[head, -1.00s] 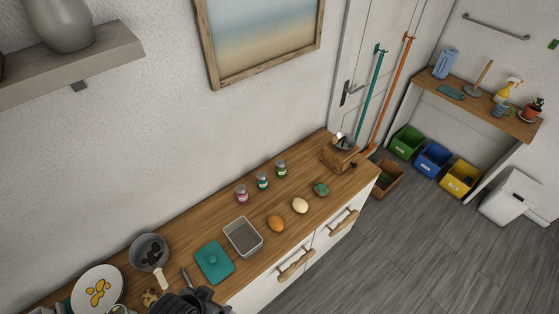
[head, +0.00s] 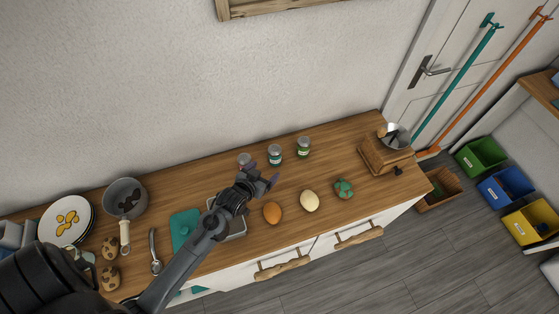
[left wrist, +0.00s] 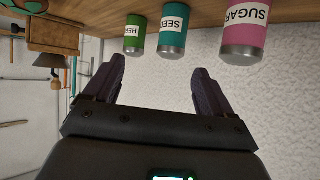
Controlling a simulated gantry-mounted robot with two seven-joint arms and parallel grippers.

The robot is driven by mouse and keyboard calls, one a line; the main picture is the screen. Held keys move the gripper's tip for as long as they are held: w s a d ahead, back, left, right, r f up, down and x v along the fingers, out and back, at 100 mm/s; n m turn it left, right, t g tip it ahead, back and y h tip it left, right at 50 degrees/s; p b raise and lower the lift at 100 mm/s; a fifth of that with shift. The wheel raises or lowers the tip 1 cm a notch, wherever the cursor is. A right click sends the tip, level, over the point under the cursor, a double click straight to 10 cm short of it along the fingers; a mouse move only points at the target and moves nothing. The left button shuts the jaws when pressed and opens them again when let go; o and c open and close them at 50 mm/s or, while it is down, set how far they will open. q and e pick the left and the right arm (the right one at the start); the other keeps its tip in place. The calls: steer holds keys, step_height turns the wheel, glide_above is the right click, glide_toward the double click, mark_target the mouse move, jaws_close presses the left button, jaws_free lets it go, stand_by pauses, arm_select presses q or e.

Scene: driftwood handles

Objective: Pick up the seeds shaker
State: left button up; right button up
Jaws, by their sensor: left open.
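The seeds shaker is a teal jar with a grey lid (head: 275,156), standing on the wooden counter near the wall, between two other shakers. In the left wrist view, which is upside down, the seeds shaker (left wrist: 172,30) shows part of its "SEED" label. My left gripper (head: 264,182) is open and empty, in front of the seeds shaker in the head view. In the left wrist view the spread fingers of the left gripper (left wrist: 158,70) point toward the seeds shaker, which lies beyond the tips, apart from them. My right gripper is not in view.
A pink sugar shaker (head: 244,159) stands left of it, partly hidden by my gripper. A green herb shaker (head: 303,147) stands to its right.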

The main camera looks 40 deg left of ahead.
mark_target(272, 158)
arm_select(q)
steer(key=shift+n+t+y, duration=0.4)
steer(key=shift+t, duration=0.3)
steer(key=w+a+f, duration=0.1)
steer(key=w+a+f+b, duration=0.1)
steer(key=f, duration=0.1)
steer(key=shift+w+a+f, duration=0.1)
steer(key=shift+f, duration=0.1)
steer(key=x, duration=0.5)
steer(key=shift+r+b, duration=0.1)
steer(key=shift+b, duration=0.3)
steer(key=shift+x, duration=2.95)
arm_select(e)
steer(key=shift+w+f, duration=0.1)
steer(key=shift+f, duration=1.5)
arm_select(q)
steer(key=shift+a, duration=0.1)
steer(key=c, duration=1.1)
